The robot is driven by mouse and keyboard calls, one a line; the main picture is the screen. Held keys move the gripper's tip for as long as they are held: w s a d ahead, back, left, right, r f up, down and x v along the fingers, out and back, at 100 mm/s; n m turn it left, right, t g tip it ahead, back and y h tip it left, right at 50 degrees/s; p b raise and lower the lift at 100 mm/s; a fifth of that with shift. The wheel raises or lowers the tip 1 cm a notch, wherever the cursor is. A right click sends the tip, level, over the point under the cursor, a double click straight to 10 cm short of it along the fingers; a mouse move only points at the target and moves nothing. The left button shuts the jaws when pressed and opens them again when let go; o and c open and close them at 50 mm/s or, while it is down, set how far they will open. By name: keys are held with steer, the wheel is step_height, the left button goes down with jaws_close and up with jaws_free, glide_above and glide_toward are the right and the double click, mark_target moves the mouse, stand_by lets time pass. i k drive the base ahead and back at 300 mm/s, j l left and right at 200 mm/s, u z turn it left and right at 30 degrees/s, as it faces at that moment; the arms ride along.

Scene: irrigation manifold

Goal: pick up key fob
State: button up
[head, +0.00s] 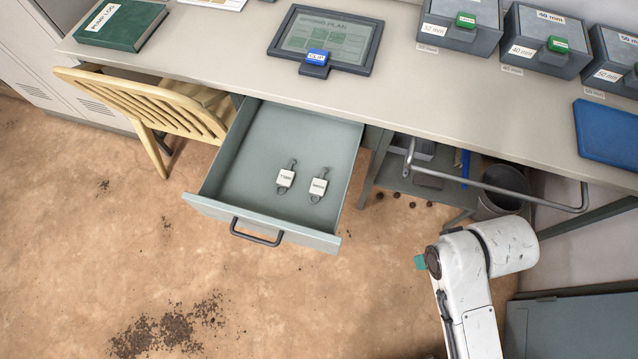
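Two key fobs lie flat and apart in the open grey-green drawer (238,160) under the desk. The left key fob (286,178) and the right key fob (318,186) each have a white label and dark metal parts; the lettering is too small to read surely. My white arm is at the lower right, away from the drawer. A small teal piece shows at its left side; I cannot tell whether it is part of my gripper. No clear pair of fingers shows, and nothing is seen held.
The desk (400,95) carries a green book (122,24), a framed plan (325,40), grey boxes (548,38) and a blue tray (608,132). A wooden chair (160,110) stands left of the drawer. A metal rail (490,186) runs right. Floor before the drawer is open.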

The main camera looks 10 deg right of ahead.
mark_target(318, 186)
steer(key=i+j+z, duration=0.35)
steer(key=j, duration=0.75)
steer(key=j+z, duration=0.35)
steer(key=j, duration=0.8)
steer(key=j+z, duration=0.35)
steer(key=j, duration=0.85)
steer(key=i, duration=0.05)
